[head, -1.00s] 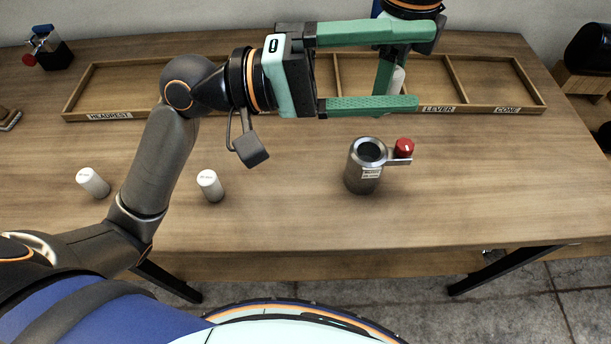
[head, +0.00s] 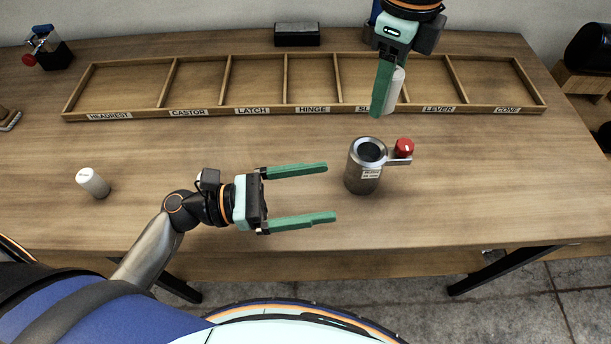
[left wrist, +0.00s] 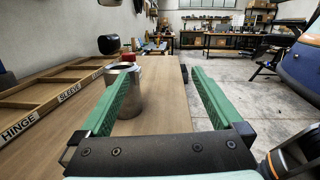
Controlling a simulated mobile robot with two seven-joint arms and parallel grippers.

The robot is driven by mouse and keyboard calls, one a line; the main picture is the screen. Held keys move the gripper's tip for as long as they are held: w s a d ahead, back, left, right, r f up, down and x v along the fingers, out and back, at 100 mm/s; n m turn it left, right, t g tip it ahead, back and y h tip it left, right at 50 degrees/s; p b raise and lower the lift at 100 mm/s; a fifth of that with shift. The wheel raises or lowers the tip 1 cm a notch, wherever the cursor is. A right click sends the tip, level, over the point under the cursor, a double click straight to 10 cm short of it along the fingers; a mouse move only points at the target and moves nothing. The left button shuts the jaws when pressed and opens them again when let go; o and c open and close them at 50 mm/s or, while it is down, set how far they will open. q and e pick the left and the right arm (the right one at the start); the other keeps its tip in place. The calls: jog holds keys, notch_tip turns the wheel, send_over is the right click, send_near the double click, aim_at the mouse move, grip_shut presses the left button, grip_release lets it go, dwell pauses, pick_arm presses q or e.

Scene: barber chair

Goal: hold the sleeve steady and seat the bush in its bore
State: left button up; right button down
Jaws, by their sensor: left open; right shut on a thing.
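The sleeve (head: 360,181) is a grey metal cylinder standing upright on the table, with a dark open bore, a label and a side arm towards a red knob (head: 404,147). My left gripper (head: 331,192) is open and empty, fingers pointing at the sleeve from the left, apart from it. In the left wrist view the sleeve (left wrist: 126,98) stands ahead, towards the left finger and partly behind it. My right gripper (head: 386,106) is shut on a pale cylinder, which I take as the bush (head: 396,91), above the tray, behind and above the sleeve.
A wooden tray (head: 150,110) with labelled compartments spans the back. A black box (head: 297,35) lies behind it. A small device with a red part (head: 46,48) sits at the back left. The table front right is clear.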

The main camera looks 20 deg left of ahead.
aim_at(367, 162)
pick_arm(q)
jog(key=w+f+t+y, duration=0.1)
jog(key=w+a+f+n, duration=0.1)
jog(key=w+a+f+t+y, duration=0.1)
jog(key=w+f, duration=0.1)
jog(key=shift+f+t+y, duration=0.1)
jog(key=shift+t+y, duration=0.2)
jog(key=shift+w+a+f+n, duration=0.15)
jog(key=shift+w+f+n, duration=0.1)
jog(key=shift+n, duration=0.05)
jog(key=shift+w, duration=0.2)
jog(key=x, duration=1.1)
jog(key=shift+w+d+f, duration=0.1)
jog(key=shift+w+d, duration=0.1)
jog(key=shift+d, duration=0.1)
jog(key=c, duration=1.5)
